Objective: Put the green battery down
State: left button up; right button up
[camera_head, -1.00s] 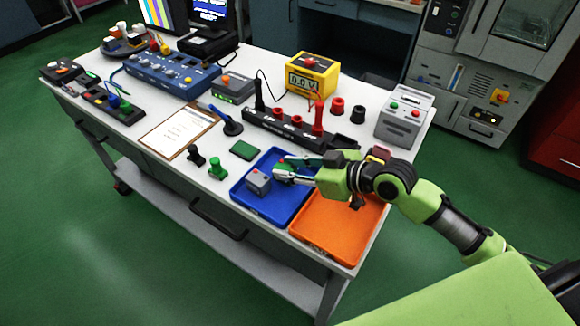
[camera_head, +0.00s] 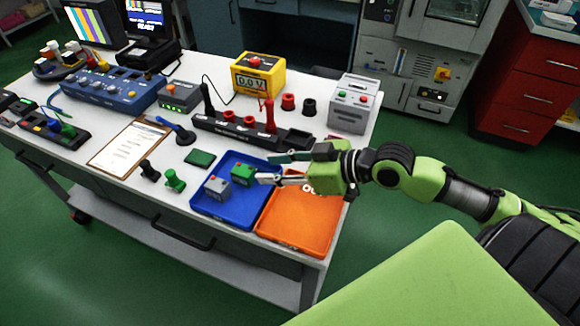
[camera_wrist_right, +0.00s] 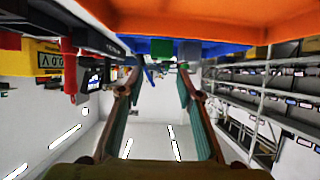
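The green battery (camera_head: 242,174), with a red terminal on top, stands in the blue tray (camera_head: 226,215). The grey battery (camera_head: 217,188) stands beside it, to its left. My right gripper (camera_head: 271,168) is just right of the green battery, over the trays, its fingers apart and nothing held between them. In the right wrist view, which is upside down, the open fingers (camera_wrist_right: 158,78) show empty, with the green battery (camera_wrist_right: 161,48) beyond their tips. My left gripper is out of view.
The orange tray (camera_head: 298,240) lies right of the blue tray, under my right gripper. A black strip with red posts (camera_head: 245,132) runs behind the trays. A green pad (camera_head: 200,158) and a green plug-like piece (camera_head: 174,180) lie to the left.

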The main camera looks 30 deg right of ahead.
jog(key=shift+v, duration=2.15)
jog(key=shift+r, duration=0.1)
jog(key=shift+s, duration=0.1)
